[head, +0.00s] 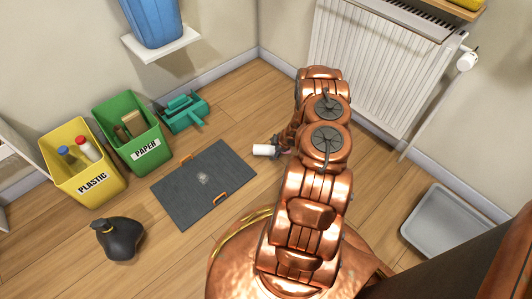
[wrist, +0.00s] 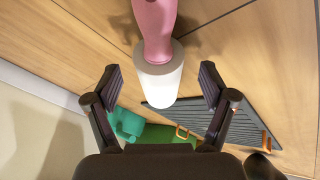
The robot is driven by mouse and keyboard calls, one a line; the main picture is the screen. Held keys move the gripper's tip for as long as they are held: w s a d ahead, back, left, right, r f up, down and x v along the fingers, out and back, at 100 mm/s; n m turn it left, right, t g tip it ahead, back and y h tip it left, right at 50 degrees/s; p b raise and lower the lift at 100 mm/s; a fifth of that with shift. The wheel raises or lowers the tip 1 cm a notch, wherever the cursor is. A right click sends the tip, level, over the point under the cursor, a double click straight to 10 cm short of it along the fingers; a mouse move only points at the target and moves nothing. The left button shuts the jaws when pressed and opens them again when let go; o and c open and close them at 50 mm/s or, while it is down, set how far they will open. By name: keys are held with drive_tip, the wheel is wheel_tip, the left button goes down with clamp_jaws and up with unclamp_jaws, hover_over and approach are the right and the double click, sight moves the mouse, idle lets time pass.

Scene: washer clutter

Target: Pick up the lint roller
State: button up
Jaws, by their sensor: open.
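The lint roller has a white roll and a pink handle. In the wrist view its roll (wrist: 159,78) lies between my two fingers, with the handle running up to the top edge. In the head view the white roll (head: 265,150) shows just left of my arm, and most of the handle is hidden behind the arm. My gripper (wrist: 160,84) is open, with one dark finger on each side of the roll and a gap on both sides. I cannot tell how far the roll is below the fingertips.
A dark flat panel (head: 203,184) with orange handles lies left of the roller. A radiator (head: 375,65) and grey tray (head: 447,224) are right.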

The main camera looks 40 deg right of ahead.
drive_tip(key=shift+x, duration=0.9)
drive_tip(key=shift+r, duration=0.1)
drive_tip(key=c, duration=1.4)
drive_tip(key=shift+r+p, duration=0.35)
drive_tip(key=shift+r, duration=0.25)
wheel_tip(320, 180, up, 3)
drive_tip(key=shift+d+f+p, duration=0.1)
drive_tip(key=shift+p, duration=0.7)
drive_tip(key=s+a+p, duration=0.1)
drive_tip(key=s+a, duration=0.2)
drive_tip(key=s, duration=0.1)
drive_tip(key=s+a+p, duration=0.1)
drive_tip(key=s+a, duration=0.3)
drive_tip(key=s+a+r+p, duration=0.1)
drive_tip(key=s+a, duration=0.2)
drive_tip(key=s, duration=0.1)
drive_tip(key=shift+s+a, duration=0.1)
drive_tip(key=shift+a, duration=0.15)
